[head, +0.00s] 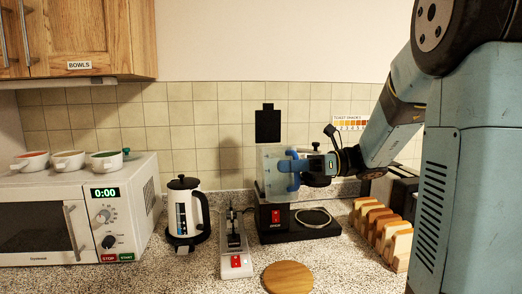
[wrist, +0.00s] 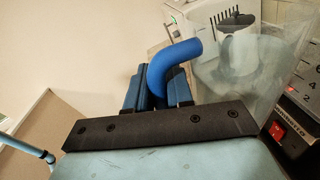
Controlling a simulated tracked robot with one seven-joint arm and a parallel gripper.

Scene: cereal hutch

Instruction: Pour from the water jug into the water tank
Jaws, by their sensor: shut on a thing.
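The water jug (head: 271,172) is a clear, pale vessel with a blue handle (head: 293,168). My gripper (head: 298,170) is shut on that handle and holds the jug up over the black appliance base. In the wrist view the fingers (wrist: 158,92) close around the blue handle (wrist: 180,55), and the clear jug wall (wrist: 268,65) lies beyond it. The jug looks near upright in the head view; its water level is not clear. The black base (head: 298,231) has a red switch and a round plate. I cannot clearly pick out the water tank; the jug and gripper hide part of that area.
A white jug-like appliance (head: 182,213) and a white strip with a red switch (head: 235,249) stand left of the base. A round wooden board (head: 287,277) lies in front. Toast slices (head: 384,232) stand at right. A microwave (head: 65,215) carrying bowls is far left.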

